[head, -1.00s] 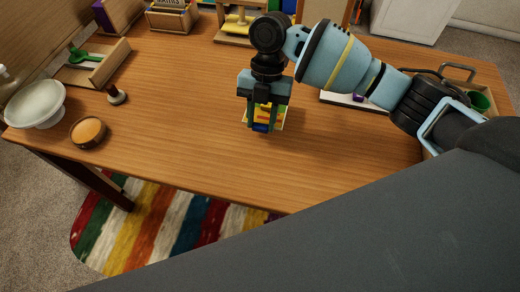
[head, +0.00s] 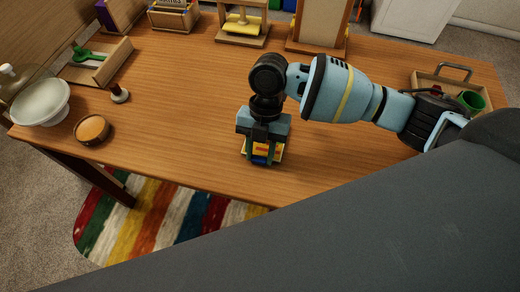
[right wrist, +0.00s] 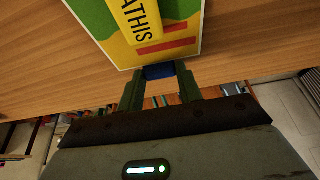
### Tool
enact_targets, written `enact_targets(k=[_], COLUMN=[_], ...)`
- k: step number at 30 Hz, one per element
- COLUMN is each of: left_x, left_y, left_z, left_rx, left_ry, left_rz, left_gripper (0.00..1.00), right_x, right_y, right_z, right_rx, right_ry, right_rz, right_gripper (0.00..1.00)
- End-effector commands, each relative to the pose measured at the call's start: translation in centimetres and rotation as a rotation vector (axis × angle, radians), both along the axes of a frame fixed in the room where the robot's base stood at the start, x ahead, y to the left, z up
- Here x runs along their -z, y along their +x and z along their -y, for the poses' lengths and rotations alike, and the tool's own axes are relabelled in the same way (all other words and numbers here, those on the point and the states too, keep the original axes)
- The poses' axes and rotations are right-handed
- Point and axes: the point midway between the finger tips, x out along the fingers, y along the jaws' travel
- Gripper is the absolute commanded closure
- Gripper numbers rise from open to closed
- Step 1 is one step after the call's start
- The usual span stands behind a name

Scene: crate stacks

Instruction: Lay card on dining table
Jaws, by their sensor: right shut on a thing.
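In the head view the card (head: 277,150) is partly hidden behind my right gripper (head: 258,160). The right gripper's fingers are shut on the card, at a blue part of its edge, and point down over the front of the dining table (head: 180,135). I cannot tell whether the card touches the wood. My left gripper is not in view.
A white bowl (head: 40,103), a round orange-topped tin (head: 92,129) and a small stamp-like object (head: 119,93) stand at the left. Wooden holders (head: 242,30) line the back. A tray with a green cup (head: 471,101) is at the right. The middle is clear.

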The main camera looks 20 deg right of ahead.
Motion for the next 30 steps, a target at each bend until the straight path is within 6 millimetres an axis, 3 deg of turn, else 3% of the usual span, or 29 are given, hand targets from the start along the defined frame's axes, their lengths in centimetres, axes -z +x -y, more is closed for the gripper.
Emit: enact_targets(k=[11,12,17,25,30], left_x=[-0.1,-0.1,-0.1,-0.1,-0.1], left_y=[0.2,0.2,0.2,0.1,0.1], left_z=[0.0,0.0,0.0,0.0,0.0], left_rx=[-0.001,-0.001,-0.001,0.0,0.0], left_ry=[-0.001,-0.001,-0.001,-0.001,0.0], left_rz=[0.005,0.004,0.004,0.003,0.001], left_gripper=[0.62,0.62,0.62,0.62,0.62], right_x=[0.5,0.6,0.5,0.5,-0.6], right_y=[0.0,0.0,0.0,0.0,0.4], right_z=[0.0,0.0,0.0,0.0,0.2], right_rx=[-0.001,0.0,-0.001,-0.001,0.0], right_ry=[0.001,0.001,0.001,0.001,0.0], right_rz=[0.001,0.001,0.002,0.002,0.004], right_gripper=[0.86,0.63,0.43,0.43,0.43])
